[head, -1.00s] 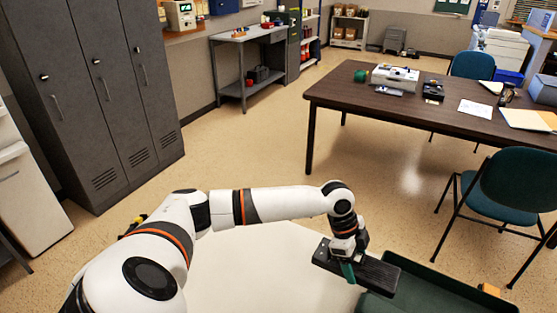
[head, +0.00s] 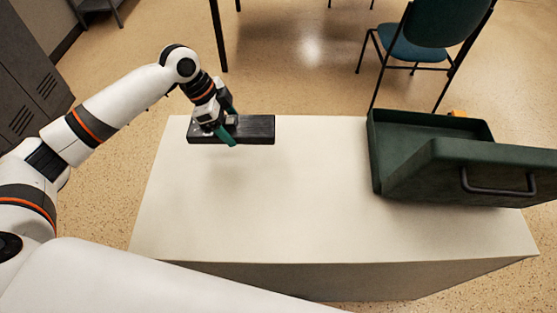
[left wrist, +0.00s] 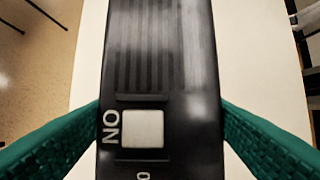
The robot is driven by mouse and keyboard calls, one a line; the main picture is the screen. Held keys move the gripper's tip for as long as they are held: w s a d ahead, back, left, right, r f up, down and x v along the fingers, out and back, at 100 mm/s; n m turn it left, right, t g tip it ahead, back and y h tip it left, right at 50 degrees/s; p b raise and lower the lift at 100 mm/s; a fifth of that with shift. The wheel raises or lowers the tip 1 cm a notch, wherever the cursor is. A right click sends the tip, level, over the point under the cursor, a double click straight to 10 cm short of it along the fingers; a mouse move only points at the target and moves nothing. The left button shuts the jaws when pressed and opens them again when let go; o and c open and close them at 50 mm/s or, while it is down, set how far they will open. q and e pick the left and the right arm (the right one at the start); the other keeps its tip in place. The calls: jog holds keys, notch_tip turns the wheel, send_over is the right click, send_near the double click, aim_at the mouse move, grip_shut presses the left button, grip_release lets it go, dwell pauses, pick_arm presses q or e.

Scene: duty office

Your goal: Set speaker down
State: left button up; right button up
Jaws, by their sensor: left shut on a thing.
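The speaker (head: 258,130) is a long, flat black box, held over the far left part of a white-topped cabinet (head: 270,210). My left gripper (head: 228,137) is shut on it, one green finger showing at its near side in the head view. My right gripper is not in view.
A dark green case (head: 375,160) with a raised lid and handle stands on the right of the cabinet top. The middle and front of the top are clear. A teal chair (head: 440,20) stands on the floor behind. Dark lockers (head: 25,100) are at the left.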

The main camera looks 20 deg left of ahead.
pick_arm(q)
jog(key=shift+d+f, duration=0.1)
jog(key=shift+f, duration=0.2)
send_over(242, 158)
jog(key=a, duration=0.1)
jog(key=f, duration=0.5)
jog(key=shift+s+a, duration=0.1)
jog(key=shift+a, duration=0.1)
notch_tip(242, 158, down, 4)
jog(key=shift+f, duration=0.25)
jog(key=o, duration=1.4)
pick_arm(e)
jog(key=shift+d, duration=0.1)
